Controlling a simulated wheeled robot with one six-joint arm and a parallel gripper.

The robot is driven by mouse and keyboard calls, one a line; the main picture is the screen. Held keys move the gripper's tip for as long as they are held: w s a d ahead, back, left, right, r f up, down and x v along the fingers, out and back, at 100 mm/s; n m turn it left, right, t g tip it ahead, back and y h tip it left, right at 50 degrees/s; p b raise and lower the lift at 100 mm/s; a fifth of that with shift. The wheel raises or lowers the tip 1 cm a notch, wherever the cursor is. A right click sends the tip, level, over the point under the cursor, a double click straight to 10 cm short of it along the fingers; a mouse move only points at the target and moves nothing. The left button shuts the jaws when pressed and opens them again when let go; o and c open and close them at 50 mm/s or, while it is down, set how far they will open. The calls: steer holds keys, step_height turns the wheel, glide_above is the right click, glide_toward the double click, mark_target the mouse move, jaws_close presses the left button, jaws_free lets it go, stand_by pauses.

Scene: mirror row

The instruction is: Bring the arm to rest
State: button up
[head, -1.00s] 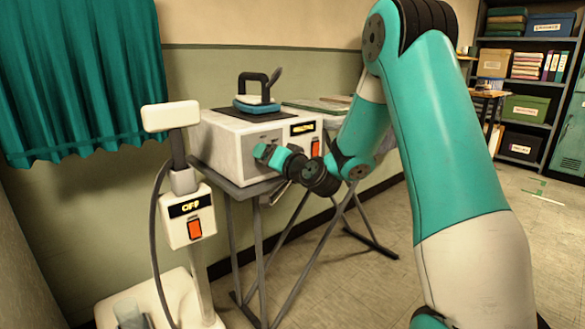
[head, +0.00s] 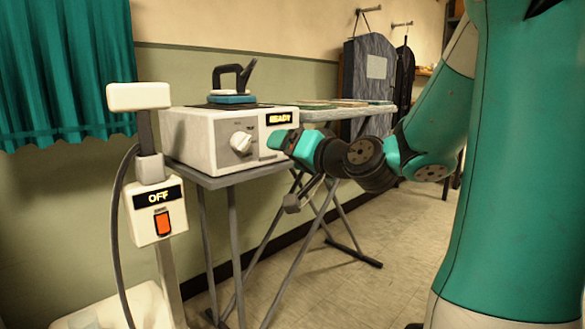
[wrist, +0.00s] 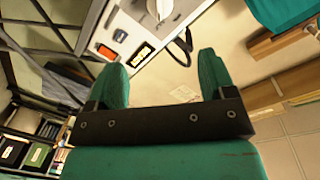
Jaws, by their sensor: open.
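My gripper (head: 284,142) is in front of the right part of the white ironing station (head: 201,148) in the head view. In the wrist view my gripper (wrist: 160,66) shows two green fingers spread apart, with nothing between them. My arm (head: 430,140) reaches in from the right, bent at its joints. The station has a dial (head: 241,142) and a display reading READY (head: 279,118). Its red switch (wrist: 106,52) shows in the wrist view.
A dark-handled iron (head: 232,88) stands on the station. The ironing board (head: 345,109) is behind my gripper. A steamer (head: 156,205) with an OFF display stands at left. Garment bags (head: 368,85) hang at the back. The floor (head: 375,225) between board and arm looks clear.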

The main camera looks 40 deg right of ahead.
steer(key=shift+s, duration=0.25)
stand_by(0.4)
steer(key=s+a+f+n+g+y+p, duration=0.1)
steer(key=s+a+f+n+g+y, duration=0.2)
steer(key=a, duration=0.6)
steer(key=s+a+f+n+g+y, duration=0.1)
steer(key=a+f+n+g+y, duration=0.3)
steer(key=a, duration=0.5)
steer(key=s+a+f+n+g+h+p, duration=0.1)
steer(key=s+a+f+n+g, duration=0.1)
steer(key=s+a+n+g, duration=0.4)
steer(key=s+a+f+n+g+h, duration=0.15)
steer(key=s+g, duration=0.25)
steer(key=s, duration=0.4)
step_height(320, 180, up, 37)
steer(key=p, duration=3.8)
steer(key=shift+s+r, duration=0.15)
steer(key=shift+s, duration=0.2)
